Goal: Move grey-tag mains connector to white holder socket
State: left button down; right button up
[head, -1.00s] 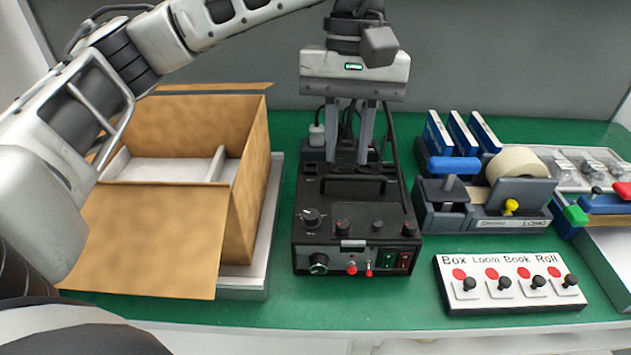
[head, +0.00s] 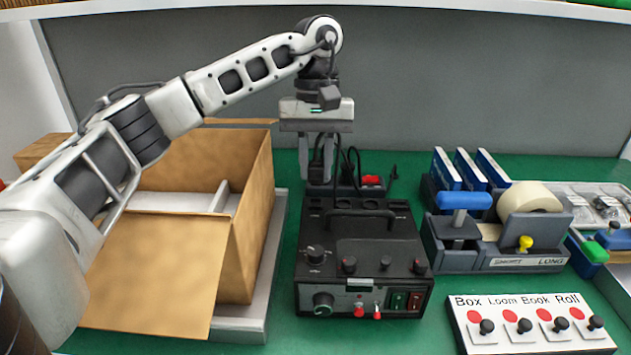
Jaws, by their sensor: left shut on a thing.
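My left gripper (head: 317,160) is behind the coder box, its fingers pointing down. It is shut on a black mains connector (head: 317,168), partly hidden between the fingers. Black cables (head: 352,165) hang beside it on the right. I cannot make out a grey tag or a white holder socket. My right gripper is not in view.
The black coder box (head: 360,255) stands mid-table on the green top. An open cardboard carton (head: 155,265) on a scale is to the left. A tape dispenser (head: 525,230), blue boxes (head: 465,170) and a labelled switch panel (head: 530,322) are to the right.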

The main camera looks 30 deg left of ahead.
aim_at(316, 183)
pick_arm(q)
jog(key=shift+w+a+f, duration=0.2)
jog(key=shift+f, duration=0.15)
notch_tip(316, 183, down, 3)
jog(key=shift+w+f, duration=0.1)
jog(key=shift+f, duration=0.1)
jog(key=shift+f, duration=0.25)
jog(key=c, duration=1.2)
grip_release()
